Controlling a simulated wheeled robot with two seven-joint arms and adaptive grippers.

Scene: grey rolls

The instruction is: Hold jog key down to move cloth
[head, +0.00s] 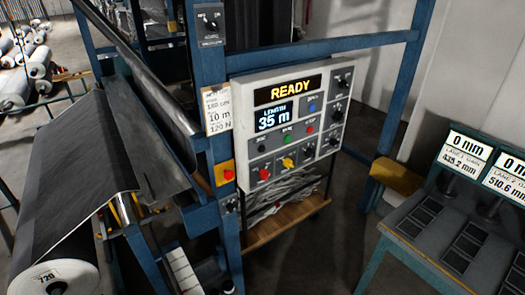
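A white control panel (240,100) is mounted on the blue machine frame. Its top display (288,90) reads READY and the screen below (275,117) reads LENGTH 35 m. It carries a green button (287,138), a small red button (309,130), a larger red knob (264,173), a yellow knob (288,162) and several black knobs. The labels are too small to read, so I cannot tell which control is the jog key. Dark grey cloth (75,150) slopes over the machine at left, above a roll (58,278) marked 720. Neither of my grippers is in view.
A separate red button on a yellow box (227,173) sits on the blue post, left of the panel. A wooden-edged cart (285,222) with crumpled material stands below the panel. A bench (425,262) with gauges reading 0 mm is at right. Rolls lie at far left.

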